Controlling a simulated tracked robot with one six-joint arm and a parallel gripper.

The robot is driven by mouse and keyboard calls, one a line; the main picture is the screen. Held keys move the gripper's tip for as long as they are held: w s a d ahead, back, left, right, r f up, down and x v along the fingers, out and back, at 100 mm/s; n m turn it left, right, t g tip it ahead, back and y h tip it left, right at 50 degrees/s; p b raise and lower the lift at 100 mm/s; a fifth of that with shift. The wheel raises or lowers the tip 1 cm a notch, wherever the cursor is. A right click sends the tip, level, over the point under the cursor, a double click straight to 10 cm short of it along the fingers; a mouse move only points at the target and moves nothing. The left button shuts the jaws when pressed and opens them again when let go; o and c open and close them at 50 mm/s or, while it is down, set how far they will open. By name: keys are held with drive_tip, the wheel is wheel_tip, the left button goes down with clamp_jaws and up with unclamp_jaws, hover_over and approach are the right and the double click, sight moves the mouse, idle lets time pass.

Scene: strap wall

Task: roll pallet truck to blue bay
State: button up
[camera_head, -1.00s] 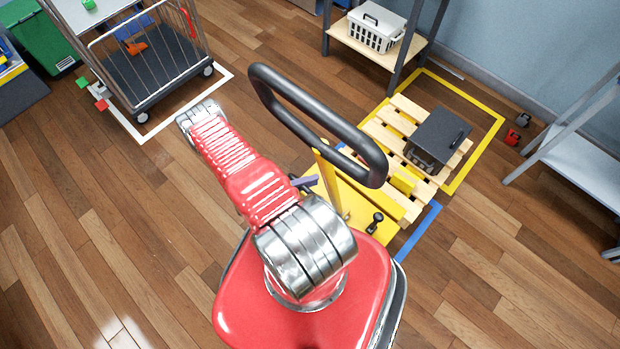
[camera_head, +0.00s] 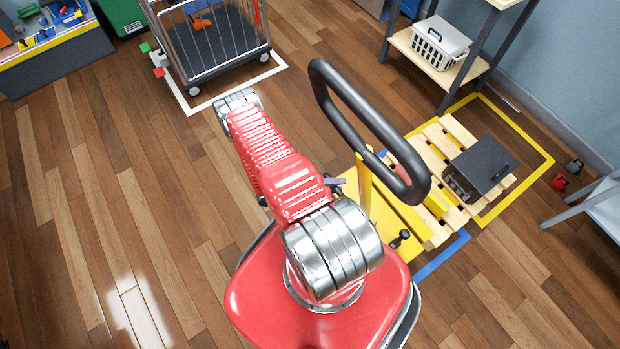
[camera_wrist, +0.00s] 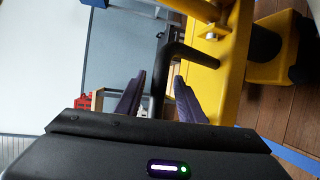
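The yellow pallet truck (camera_head: 383,212) stands beside my red base, its black loop handle (camera_head: 325,95) raised. Its front end is at the wooden pallet (camera_head: 436,140), which bears a dark crate (camera_head: 480,165). Blue floor tape (camera_head: 442,256) marks the blue bay. It shows at the pallet's near right corner and is otherwise mostly hidden by truck and pallet. In the wrist view, my gripper (camera_wrist: 158,82) has its two purple fingers apart, with a black bar (camera_wrist: 160,92) of the truck between them. Gaps seem to show on both sides of the bar. In the head view, my arm and the handle hide most of the gripper.
Yellow tape (camera_head: 545,165) outlines a bay around the pallet's far part. A shelf with a white basket (camera_head: 440,42) stands behind. A caged trolley (camera_head: 215,45) stands inside white tape (camera_head: 280,65). A workbench (camera_head: 60,55) is at the far left. The left and lower-right floor is clear.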

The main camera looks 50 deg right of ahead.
drive_tip(key=v, duration=1)
drive_tip(key=shift+w+a, duration=0.2)
drive_tip(key=shift+r, duration=0.1)
drive_tip(key=w+a+r+t+y, duration=0.25)
drive_tip(key=w+r, duration=0.25)
drive_tip(key=r, duration=0.6)
drive_tip(key=w+a+r+n+t+y, duration=0.15)
drive_tip(key=w+a+r, duration=0.35)
drive_tip(key=r, duration=0.6)
drive_tip(key=w+a+r+m+t+y, duration=0.1)
drive_tip(key=w+a+r+y, duration=0.1)
drive_tip(key=w+r, duration=0.65)
drive_tip(key=s+a+r+n+t+y, duration=0.2)
drive_tip(key=s+a+r+t, duration=0.1)
drive_tip(key=r, duration=0.6)
drive_tip(key=s+a+r+n+t+y, duration=0.2)
drive_tip(key=s+a+r+t, duration=0.2)
drive_tip(key=r, duration=0.6)
drive_tip(key=s+a+r+n+t+y, duration=0.1)
drive_tip(key=s+a+r+n+t, duration=0.2)
drive_tip(key=s+a+r, duration=0.4)
drive_tip(key=shift+s+a+r+t+y, duration=0.35)
drive_tip(key=shift+a+r+t, duration=0.35)
drive_tip(key=shift+r, duration=0.95)
